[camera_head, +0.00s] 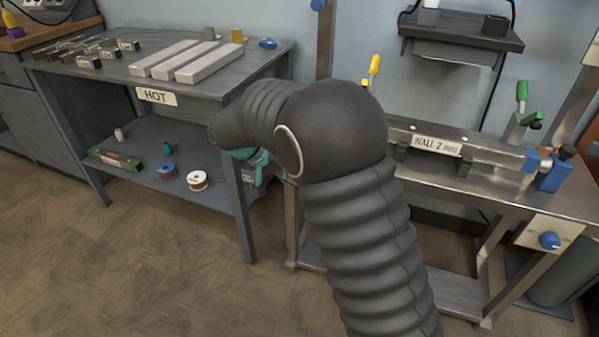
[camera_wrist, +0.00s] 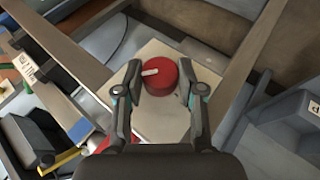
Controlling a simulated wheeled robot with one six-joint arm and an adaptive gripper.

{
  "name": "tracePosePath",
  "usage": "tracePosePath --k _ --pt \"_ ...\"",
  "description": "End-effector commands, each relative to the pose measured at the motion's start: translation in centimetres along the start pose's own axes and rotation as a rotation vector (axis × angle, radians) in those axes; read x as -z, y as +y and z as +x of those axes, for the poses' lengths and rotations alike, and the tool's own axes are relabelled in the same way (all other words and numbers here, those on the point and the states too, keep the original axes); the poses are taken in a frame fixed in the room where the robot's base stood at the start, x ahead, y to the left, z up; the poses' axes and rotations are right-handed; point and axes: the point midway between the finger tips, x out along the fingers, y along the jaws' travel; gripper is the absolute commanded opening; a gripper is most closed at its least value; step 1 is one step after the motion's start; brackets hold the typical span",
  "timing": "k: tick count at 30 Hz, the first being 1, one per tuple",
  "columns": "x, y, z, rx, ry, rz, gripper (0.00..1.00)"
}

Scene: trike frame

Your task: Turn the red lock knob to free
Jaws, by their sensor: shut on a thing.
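The red lock knob (camera_wrist: 162,84) is round, with a white pointer mark on its face, and sits on a pale square plate (camera_wrist: 157,122) in the wrist view. The white mark points toward the left of that picture. My gripper (camera_wrist: 161,76) has one finger on each side of the knob and is shut on it. In the head view my dark ribbed arm covers the knob and nearly all of my gripper; only a teal bit of it (camera_head: 258,160) shows left of the arm.
A steel bench (camera_head: 480,178) with a long clamp bar and blue end block (camera_head: 553,172) stands at the right. Open floor (camera_head: 130,260) lies in front.

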Motion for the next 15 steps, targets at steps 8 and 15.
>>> tracePosePath --k 8,15 --pt "0.03 -0.40 -0.03 -0.243 0.001 -0.103 0.03" --pt "-0.04 -0.71 0.15 -0.451 0.001 -0.190 0.04"
